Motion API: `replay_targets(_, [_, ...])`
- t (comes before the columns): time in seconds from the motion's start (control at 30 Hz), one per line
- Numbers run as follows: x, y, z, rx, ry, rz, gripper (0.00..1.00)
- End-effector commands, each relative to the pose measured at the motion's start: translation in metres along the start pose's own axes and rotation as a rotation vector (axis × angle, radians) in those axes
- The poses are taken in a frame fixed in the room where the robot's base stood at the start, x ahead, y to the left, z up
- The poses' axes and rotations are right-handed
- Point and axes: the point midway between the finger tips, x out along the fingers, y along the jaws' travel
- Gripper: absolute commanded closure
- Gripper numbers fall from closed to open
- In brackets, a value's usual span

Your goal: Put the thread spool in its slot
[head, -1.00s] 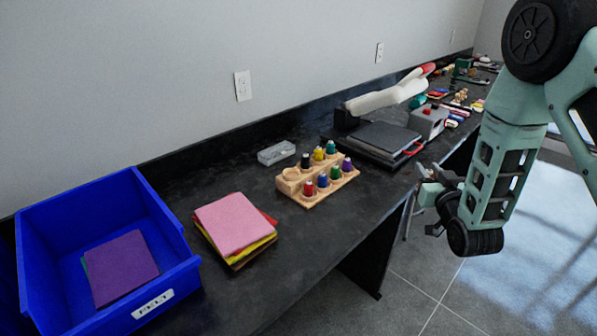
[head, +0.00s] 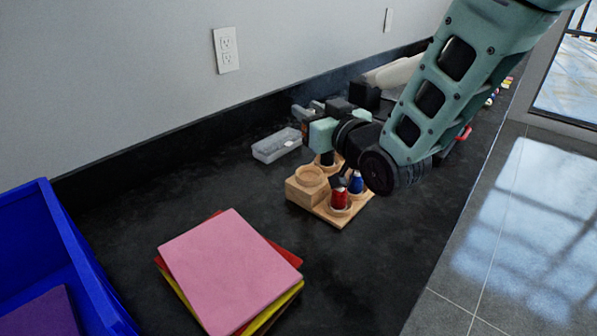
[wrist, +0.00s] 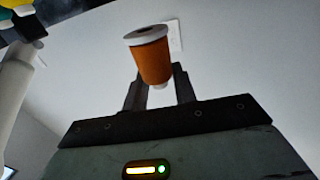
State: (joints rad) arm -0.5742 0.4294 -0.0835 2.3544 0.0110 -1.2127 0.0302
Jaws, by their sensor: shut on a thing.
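The orange thread spool (wrist: 154,62) with a pale rim is pinched between the dark fingers of my gripper (wrist: 157,80) in the wrist view. In the head view my gripper is above the far left side of the wooden spool rack (head: 298,194), and the held spool is hard to make out there. The rack has two levels. A round slot (head: 311,175) at the left end of its upper level is empty. A red spool (head: 340,198) and a blue spool (head: 356,183) stand on the lower level. My arm hides the rack's right part.
A clear plastic box (head: 276,146) lies behind the rack near the wall. A stack of felt sheets (head: 228,268) is in front left, with a blue bin (head: 62,235) beyond it at the left. Bare black table lies between stack and rack.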

Motion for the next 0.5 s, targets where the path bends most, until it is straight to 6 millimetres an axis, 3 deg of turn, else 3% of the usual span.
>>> replay_targets(0.2, [0.0,-0.001,0.041,-0.001,-0.007,-0.001,0.94])
replay_targets(0.5, [-0.001,0.0,0.075,-0.001,-0.006,-0.001,0.94])
